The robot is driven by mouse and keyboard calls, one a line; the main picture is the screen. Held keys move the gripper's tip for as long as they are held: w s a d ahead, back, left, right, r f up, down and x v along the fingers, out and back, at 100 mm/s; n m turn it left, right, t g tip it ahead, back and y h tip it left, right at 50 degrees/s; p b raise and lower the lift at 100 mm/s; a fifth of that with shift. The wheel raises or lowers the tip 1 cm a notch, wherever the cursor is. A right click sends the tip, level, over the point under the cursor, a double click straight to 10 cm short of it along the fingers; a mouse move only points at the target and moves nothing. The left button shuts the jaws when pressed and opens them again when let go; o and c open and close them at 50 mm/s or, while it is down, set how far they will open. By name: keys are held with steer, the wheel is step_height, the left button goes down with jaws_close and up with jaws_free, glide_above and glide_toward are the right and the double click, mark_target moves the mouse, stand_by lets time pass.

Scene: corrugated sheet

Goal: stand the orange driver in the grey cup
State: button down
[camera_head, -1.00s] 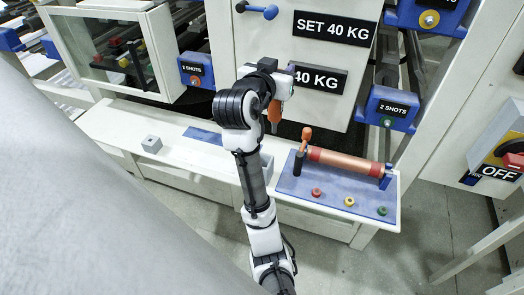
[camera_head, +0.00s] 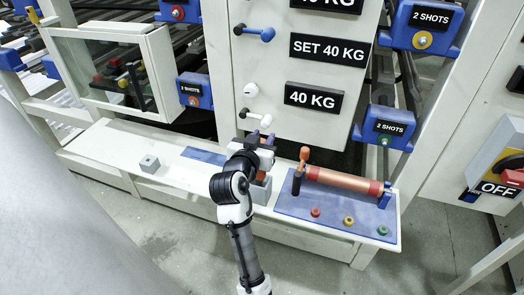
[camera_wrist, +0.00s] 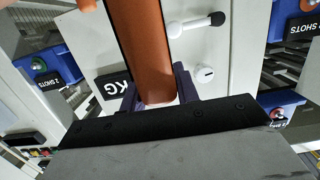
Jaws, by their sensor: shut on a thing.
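My gripper (camera_head: 262,148) is shut on the orange driver (camera_wrist: 150,50), whose handle fills the space between the fingers in the wrist view. In the head view a little of the orange driver (camera_head: 261,175) shows below my gripper. It is right at the top of the grey cup (camera_head: 261,192), a square grey box on the white bench. My arm hides part of the cup. I cannot tell whether the driver's lower end is inside the cup or just above it.
The white bench (camera_head: 110,150) carries a small grey block (camera_head: 149,163) at left and a blue mat (camera_head: 335,215) at right with a copper roller (camera_head: 343,180) and several coloured buttons. A white panel (camera_head: 290,100) with knobs stands close behind my gripper.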

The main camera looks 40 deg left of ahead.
steer(key=shift+f, duration=2.2)
steer(key=shift+f, duration=0.2)
steer(key=c, duration=1)
jaws_free()
steer(key=shift+c, duration=0.2)
